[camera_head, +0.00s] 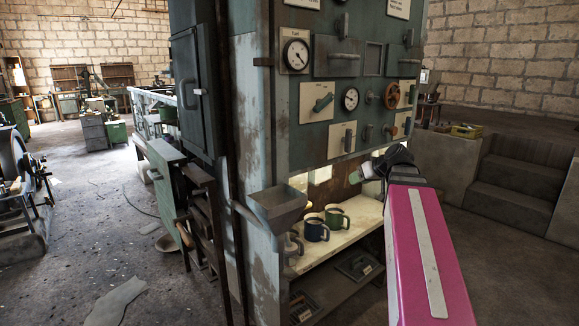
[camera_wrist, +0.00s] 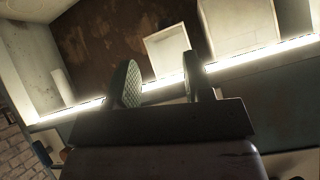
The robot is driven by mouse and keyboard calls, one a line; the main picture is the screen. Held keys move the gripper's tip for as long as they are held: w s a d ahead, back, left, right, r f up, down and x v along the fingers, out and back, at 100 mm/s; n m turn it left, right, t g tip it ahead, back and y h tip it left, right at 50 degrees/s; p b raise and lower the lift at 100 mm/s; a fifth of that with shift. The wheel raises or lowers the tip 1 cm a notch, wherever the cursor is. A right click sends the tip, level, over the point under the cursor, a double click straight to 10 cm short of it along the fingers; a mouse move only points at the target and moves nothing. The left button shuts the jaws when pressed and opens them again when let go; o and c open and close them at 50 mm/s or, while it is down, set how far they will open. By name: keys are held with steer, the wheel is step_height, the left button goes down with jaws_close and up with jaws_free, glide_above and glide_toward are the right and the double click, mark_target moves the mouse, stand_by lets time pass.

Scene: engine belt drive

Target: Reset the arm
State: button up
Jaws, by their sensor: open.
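My arm, with a magenta link, reaches in from the lower right of the head view. My gripper (camera_head: 368,173) is at its far end, in front of the lit recess under the control panel (camera_head: 350,100). In the wrist view my gripper (camera_wrist: 160,85) shows two fingers standing apart with nothing between them. Behind the fingers are a brown rusty back wall (camera_wrist: 110,35), pale plates and a bright strip light (camera_wrist: 250,55). The gripper is above and to the right of the mugs and apart from them.
A blue mug (camera_head: 316,229) and a green mug (camera_head: 337,218) stand on the pale shelf (camera_head: 365,213), with a grey mug (camera_head: 293,244) beside them. A metal hopper (camera_head: 277,207) juts out at the left. Concrete steps (camera_head: 520,180) are at the right. Open floor lies left.

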steer(key=s+a+f+m+g+h, duration=0.1)
steer(key=s+f, duration=0.3)
steer(key=f, duration=0.8)
steer(key=s+a+f+m+g+h, duration=0.2)
steer(key=s+a+f+g+h, duration=0.1)
steer(key=f, duration=0.8)
steer(key=s+a+f+m+g+h, duration=0.2)
steer(key=s+f, duration=0.4)
steer(key=f, duration=0.6)
steer(key=shift+s+a+f+g, duration=0.3)
steer(key=shift+a+g, duration=0.2)
steer(key=shift+g, duration=0.4)
steer(key=shift+c, duration=0.3)
